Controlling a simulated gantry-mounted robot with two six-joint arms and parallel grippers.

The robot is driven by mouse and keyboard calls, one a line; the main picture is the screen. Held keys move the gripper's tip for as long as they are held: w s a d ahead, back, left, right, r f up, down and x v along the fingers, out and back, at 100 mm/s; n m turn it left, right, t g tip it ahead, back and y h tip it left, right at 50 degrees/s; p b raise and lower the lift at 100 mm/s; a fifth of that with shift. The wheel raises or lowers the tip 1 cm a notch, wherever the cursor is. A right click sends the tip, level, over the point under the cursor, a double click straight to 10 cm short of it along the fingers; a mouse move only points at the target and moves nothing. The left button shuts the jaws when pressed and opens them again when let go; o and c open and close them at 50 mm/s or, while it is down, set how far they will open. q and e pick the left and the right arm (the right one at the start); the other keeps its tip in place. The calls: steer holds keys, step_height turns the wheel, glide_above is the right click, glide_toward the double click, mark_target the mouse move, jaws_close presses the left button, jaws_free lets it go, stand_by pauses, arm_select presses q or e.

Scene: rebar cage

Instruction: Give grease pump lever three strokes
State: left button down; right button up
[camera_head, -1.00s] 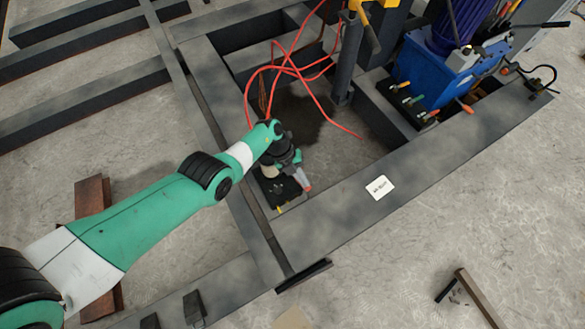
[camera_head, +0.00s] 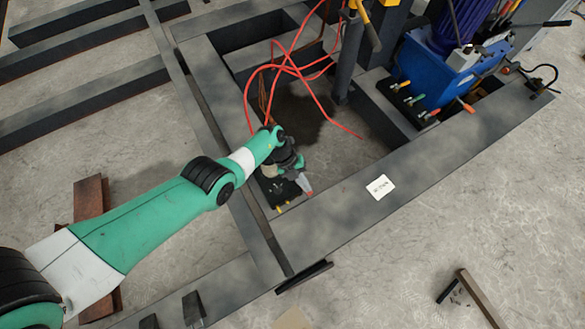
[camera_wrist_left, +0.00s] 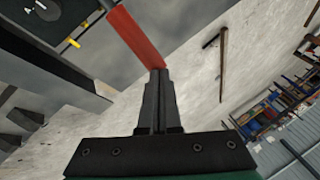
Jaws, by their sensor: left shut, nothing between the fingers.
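The grease pump (camera_head: 277,189) is a dark block with small yellow fittings, inside the frame's corner below my left wrist. Its red lever (camera_wrist_left: 134,37) slants across the top of the left wrist view, and its red end (camera_head: 308,193) also shows in the head view. My left gripper (camera_wrist_left: 156,80) is shut and empty. Its fingertips meet the lever's end in the picture; I cannot tell whether they touch it. In the head view my left gripper (camera_head: 298,170) is over the pump and hides part of it. My right gripper is not in view.
Dark steel beams (camera_head: 345,208) surround the pump. A red hose (camera_head: 292,70) loops behind it. A blue hydraulic unit (camera_head: 435,70) with levers stands at the upper right.

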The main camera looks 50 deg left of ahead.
arm_select(q)
steer(key=shift+d+f, duration=0.2)
steer(key=shift+f, duration=0.1)
steer(key=shift+s+d+f+b, duration=0.1)
steer(key=shift+d+f+b, duration=0.25)
steer(key=shift+f, duration=0.15)
steer(key=shift+s+d+f+b, duration=0.1)
steer(key=shift+d+f+b, duration=0.25)
steer(key=shift+f, duration=0.3)
steer(key=shift+d+f+b, duration=0.25)
steer(key=shift+f+b, duration=0.25)
steer(key=shift+f, duration=0.15)
